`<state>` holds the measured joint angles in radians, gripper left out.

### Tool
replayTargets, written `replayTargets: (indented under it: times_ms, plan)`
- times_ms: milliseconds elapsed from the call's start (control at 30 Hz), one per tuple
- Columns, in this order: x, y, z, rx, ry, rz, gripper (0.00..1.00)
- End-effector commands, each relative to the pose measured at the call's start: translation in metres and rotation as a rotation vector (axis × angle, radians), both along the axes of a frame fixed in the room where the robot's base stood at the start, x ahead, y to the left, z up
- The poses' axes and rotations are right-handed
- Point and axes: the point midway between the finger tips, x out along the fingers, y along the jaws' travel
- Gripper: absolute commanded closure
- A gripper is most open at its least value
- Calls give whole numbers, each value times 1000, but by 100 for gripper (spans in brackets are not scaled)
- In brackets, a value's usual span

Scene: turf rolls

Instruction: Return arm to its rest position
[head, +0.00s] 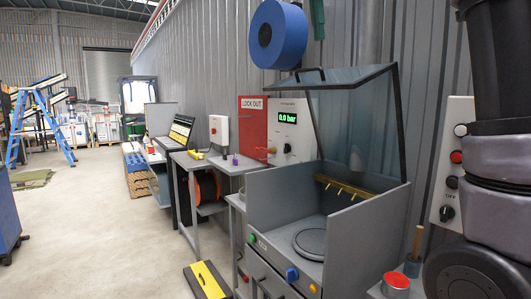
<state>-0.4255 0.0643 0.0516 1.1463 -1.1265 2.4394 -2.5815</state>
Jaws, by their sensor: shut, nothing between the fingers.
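Links of my own arm (493,165) fill the right edge of the head view, dark at the top and grey-purple below. They stand close in front of a grey control panel with buttons. My gripper is not in view, so I cannot see its fingers or anything near them.
A grey test cabinet (362,217) with a raised clear lid (355,110) stands right of centre, near my arm. A red-topped pot (396,281) sits beside it. Open floor (90,235) spreads left.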

Motion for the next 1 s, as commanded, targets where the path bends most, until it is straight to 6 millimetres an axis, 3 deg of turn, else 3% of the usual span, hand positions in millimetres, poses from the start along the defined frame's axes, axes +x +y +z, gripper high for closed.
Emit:
replayTargets:
  times_ms: [267, 533, 733, 1000]
  plan:
    - [-13, -27, -14, 26, -46, -180, 100]
    - [-38, -63, -48, 118, -133, -513, 100]
    - [-72, -91, -101, 308, -222, -976, 100]
    - [-118, -110, -185, 682, -256, -1713, 100]
